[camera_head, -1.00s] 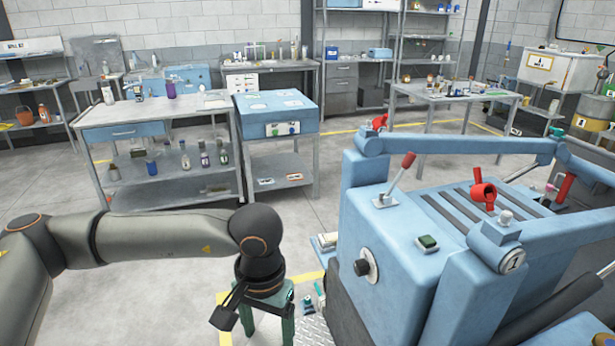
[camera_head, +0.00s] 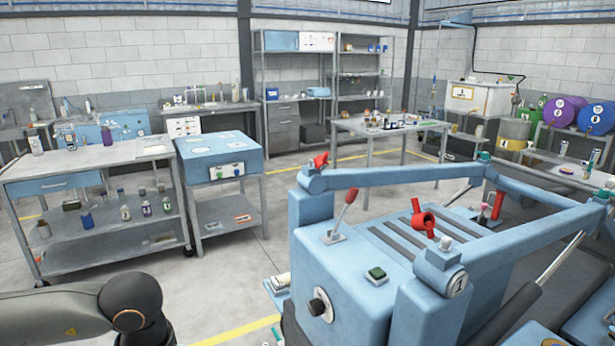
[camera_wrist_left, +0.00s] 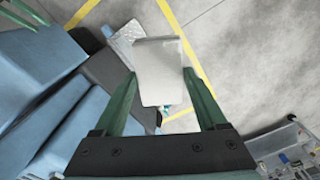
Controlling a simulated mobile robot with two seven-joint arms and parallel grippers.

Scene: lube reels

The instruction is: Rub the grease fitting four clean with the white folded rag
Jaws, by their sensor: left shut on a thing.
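In the left wrist view my left gripper (camera_wrist_left: 160,82) has its two green fingers shut on the white folded rag (camera_wrist_left: 158,58). The rag is a pale flat rectangle reaching past the fingertips, over the floor beside the blue machine. In the head view my left arm is at the bottom left, and its gripper is below the picture. I cannot pick out grease fitting four. My right gripper is not in view.
The machine's raised blue arms (camera_head: 395,176), red-tipped lever (camera_head: 343,212) and red part (camera_head: 422,219) stand up as obstacles. A bench (camera_head: 90,168) and blue cabinet (camera_head: 217,148) stand behind left, a table (camera_head: 385,128) farther back. Floor between is clear.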

